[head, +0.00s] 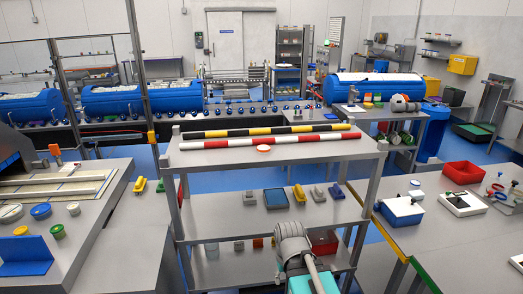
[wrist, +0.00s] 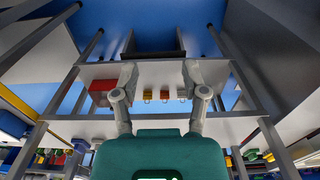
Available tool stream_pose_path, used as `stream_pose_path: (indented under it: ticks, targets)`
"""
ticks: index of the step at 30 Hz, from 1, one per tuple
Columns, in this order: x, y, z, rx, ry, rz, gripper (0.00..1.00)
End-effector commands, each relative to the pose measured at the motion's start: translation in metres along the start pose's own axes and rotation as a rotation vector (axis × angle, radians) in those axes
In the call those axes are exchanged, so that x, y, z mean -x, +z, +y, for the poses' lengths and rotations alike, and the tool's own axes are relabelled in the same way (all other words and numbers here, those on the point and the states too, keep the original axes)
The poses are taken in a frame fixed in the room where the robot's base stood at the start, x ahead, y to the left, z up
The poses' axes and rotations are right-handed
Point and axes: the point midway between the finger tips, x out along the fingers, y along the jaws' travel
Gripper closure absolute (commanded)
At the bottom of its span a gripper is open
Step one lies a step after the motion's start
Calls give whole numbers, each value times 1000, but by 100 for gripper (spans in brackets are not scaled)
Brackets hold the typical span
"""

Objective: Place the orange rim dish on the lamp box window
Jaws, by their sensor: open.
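The orange rim dish (head: 263,148) lies on the top shelf of the central rack in the head view, in front of the striped bars. It has a pale centre and an orange edge. On the right table a blue box with a white top (head: 402,210) and a white box (head: 463,204) stand; I cannot tell whether either is the lamp box, and I cannot make out its window for sure. My gripper (wrist: 160,75) is open and empty in the wrist view, its two grey fingers wide apart. Neither dish nor lamp box is recognisable in the wrist view.
A red-white bar (head: 270,140) and a black-yellow bar (head: 265,130) lie along the top shelf (head: 210,165). A red bin (head: 463,172) is on the right table. The top shelf's front is mostly clear.

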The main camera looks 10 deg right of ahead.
Motion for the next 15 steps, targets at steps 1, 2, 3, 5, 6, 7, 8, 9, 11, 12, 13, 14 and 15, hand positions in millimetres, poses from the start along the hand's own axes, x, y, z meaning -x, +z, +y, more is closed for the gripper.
stream_pose_path:
  ticks: [1, 2, 3, 5, 6, 7, 8, 9, 11, 12, 13, 14, 15]
  targets:
    - [0, 0, 0, 0, 0, 0, 43]
    - [0, 0, 0, 0, 0, 0, 39]
    - [0, 0, 0, 0, 0, 0, 32]
    - [1, -2, 0, 3, -3, 3, 21]
    - [2, -4, -1, 7, -8, 8, 13]
    - [4, -6, -1, 11, -13, 13, 8]
    - [6, -9, -2, 17, -19, 19, 2]
    - [8, -13, -2, 26, -30, 30, 0]
    - [14, -23, -3, 44, -52, 54, 0]
    - [20, -32, -2, 59, -69, 75, 0]
    - [24, -39, -3, 72, -86, 94, 0]
    - [29, -47, -4, 88, -102, 115, 0]
    - [36, -59, -6, 111, -126, 147, 0]
